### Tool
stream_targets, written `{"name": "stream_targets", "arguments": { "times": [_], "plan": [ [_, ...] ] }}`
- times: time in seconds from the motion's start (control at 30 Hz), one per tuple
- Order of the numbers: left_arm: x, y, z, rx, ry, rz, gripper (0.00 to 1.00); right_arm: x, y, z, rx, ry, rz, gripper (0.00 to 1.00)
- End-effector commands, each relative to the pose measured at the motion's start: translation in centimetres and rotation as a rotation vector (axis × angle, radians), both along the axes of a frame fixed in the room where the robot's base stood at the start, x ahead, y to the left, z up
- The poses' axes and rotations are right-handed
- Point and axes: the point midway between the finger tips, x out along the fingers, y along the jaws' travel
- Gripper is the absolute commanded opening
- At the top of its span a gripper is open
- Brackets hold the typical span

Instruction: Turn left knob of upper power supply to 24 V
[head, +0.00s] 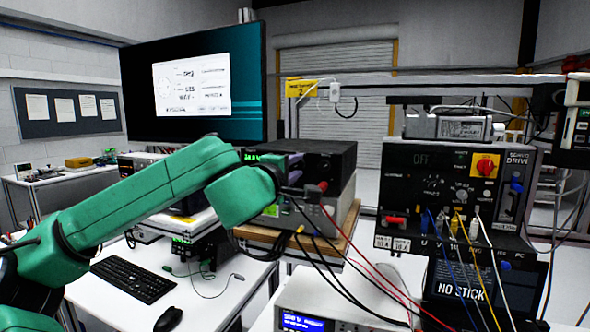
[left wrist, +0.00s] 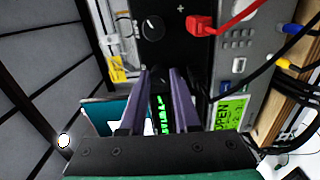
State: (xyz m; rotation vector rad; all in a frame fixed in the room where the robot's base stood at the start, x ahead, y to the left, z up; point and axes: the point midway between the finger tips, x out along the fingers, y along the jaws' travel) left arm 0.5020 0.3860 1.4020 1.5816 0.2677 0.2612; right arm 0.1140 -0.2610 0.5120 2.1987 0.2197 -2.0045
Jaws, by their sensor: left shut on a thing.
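The upper power supply (head: 325,158) is a black box on top of a grey instrument (head: 320,215). Its front shows in the left wrist view (left wrist: 175,50), turned sideways, with green digits (left wrist: 162,112) seen between my fingers. One round black knob (left wrist: 152,28) stands free beyond the fingertips. My left gripper (head: 290,172) is at the supply's front; its purple fingers (left wrist: 163,74) reach the panel and are shut on what I take to be the left knob. That knob is mostly hidden between the tips. The digits are too blurred to read. My right gripper is not in view.
A red plug (left wrist: 202,25) with a red lead sits beside the free knob. Red and black cables hang from the stack. A servo drive panel (head: 450,190) stands right, a large monitor (head: 195,85) behind left. A keyboard (head: 120,279) lies on the white table.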

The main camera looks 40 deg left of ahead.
Motion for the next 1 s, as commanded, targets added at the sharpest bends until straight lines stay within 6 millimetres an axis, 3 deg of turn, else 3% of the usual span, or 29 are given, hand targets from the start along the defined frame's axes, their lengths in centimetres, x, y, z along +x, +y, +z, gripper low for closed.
{"name": "stream_targets", "arguments": {
  "times": [0.57, 0.6, 0.63, 0.67, 1.0],
  "plan": [
    [0.02, 0.01, -0.06, 0.035, 0.014, 0.0, 0.0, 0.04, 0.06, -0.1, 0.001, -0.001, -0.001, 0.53],
    [0.02, 0.01, -0.06, 0.035, 0.014, 0.0, 0.46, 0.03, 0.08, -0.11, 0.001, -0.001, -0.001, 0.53],
    [0.02, 0.01, -0.06, 0.036, 0.013, 0.0, 0.57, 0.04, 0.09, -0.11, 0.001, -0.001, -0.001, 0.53],
    [0.02, 0.01, -0.05, 0.036, 0.013, 0.0, 0.61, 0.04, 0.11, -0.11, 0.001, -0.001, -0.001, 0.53],
    [-0.28, -0.08, -0.21, 0.036, 0.012, 0.001, 0.61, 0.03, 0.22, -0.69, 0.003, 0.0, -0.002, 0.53]
  ]
}}
